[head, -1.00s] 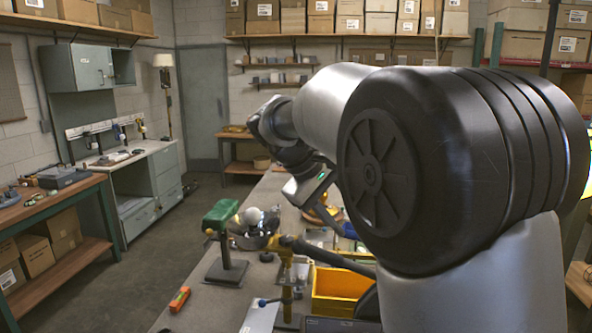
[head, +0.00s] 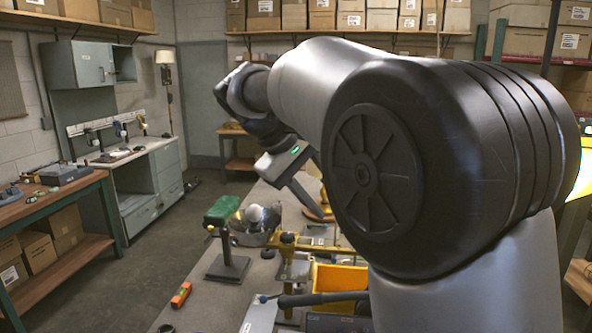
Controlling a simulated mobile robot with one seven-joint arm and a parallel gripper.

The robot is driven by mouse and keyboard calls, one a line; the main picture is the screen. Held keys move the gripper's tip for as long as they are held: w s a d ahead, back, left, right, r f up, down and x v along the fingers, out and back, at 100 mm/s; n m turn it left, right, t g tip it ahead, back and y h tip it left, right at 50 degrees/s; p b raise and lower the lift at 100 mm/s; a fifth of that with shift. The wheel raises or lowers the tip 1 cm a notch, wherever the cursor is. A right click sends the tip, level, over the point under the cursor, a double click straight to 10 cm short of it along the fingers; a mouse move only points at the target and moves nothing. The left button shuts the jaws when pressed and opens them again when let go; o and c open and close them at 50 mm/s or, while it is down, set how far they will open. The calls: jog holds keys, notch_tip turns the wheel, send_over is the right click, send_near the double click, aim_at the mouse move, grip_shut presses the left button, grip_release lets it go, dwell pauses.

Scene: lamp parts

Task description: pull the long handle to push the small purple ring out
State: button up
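A yellow press-like tool (head: 287,243) stands on the grey workbench. A long dark handle (head: 325,298) lies low and nearly level across the front of a yellow bin, its right end hidden behind my arm. I take it for the task's long handle. I cannot make out the small purple ring. My gripper (head: 308,200) is up and beyond the tool, apart from the handle. Its fingertips are too small and partly hidden, so I cannot tell whether it is open or shut.
The yellow bin (head: 338,278) stands right of the tool. An orange level (head: 181,295) lies near the bench's left edge. My arm covers the right side.

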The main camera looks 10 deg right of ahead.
jog(key=a+v, duration=0.1)
jog(key=v, duration=0.7)
jog(key=shift+f, duration=0.25)
dwell(0.7)
